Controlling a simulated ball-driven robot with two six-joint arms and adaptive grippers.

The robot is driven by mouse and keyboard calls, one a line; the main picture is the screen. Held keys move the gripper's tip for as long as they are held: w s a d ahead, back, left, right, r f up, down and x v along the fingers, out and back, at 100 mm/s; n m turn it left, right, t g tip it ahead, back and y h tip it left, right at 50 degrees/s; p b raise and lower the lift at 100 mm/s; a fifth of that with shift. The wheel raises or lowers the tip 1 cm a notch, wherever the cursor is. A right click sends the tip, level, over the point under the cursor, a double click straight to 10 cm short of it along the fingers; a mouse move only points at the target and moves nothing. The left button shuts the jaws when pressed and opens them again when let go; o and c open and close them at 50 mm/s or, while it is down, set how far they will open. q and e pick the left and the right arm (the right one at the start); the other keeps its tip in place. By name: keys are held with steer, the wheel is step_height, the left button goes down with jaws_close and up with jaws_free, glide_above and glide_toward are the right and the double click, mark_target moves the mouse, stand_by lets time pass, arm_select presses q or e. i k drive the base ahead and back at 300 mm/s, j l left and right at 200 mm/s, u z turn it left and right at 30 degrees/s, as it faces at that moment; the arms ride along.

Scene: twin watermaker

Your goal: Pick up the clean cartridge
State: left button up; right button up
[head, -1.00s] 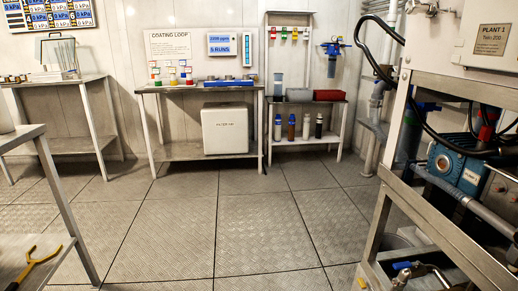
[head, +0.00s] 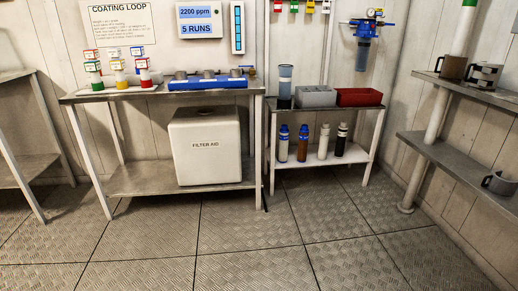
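No thing in the head view is labelled as the clean cartridge, and I cannot tell which it is. Upright cylinders stand on the lower shelf of the small bench: a white one with a blue top (head: 283,148), a brown one with a blue top (head: 303,148), a white one with a pale top (head: 323,144) and a black one with a pale top (head: 342,143). A clear bluish cylinder (head: 285,82) stands above on the bench top. A blue filter housing (head: 363,52) hangs on the wall. Neither of my grippers is in view.
A grey bin (head: 315,97) and a red bin (head: 359,97) sit on the small bench. The coating loop bench (head: 105,95) is left of it, with a white filter aid box (head: 206,152) below. The floor (head: 230,240) ahead is clear.

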mark_target(284, 137)
steer(key=i+z, duration=0.15)
steer(key=i, duration=0.4)
steer(key=i+j+z, duration=0.15)
steer(key=i, duration=0.4)
steer(key=i+u, duration=0.2)
steer(key=i, duration=0.25)
steer(key=i+l+u, duration=0.2)
steer(key=i, duration=0.25)
steer(key=i+u, duration=0.15)
steer(key=i, duration=0.3)
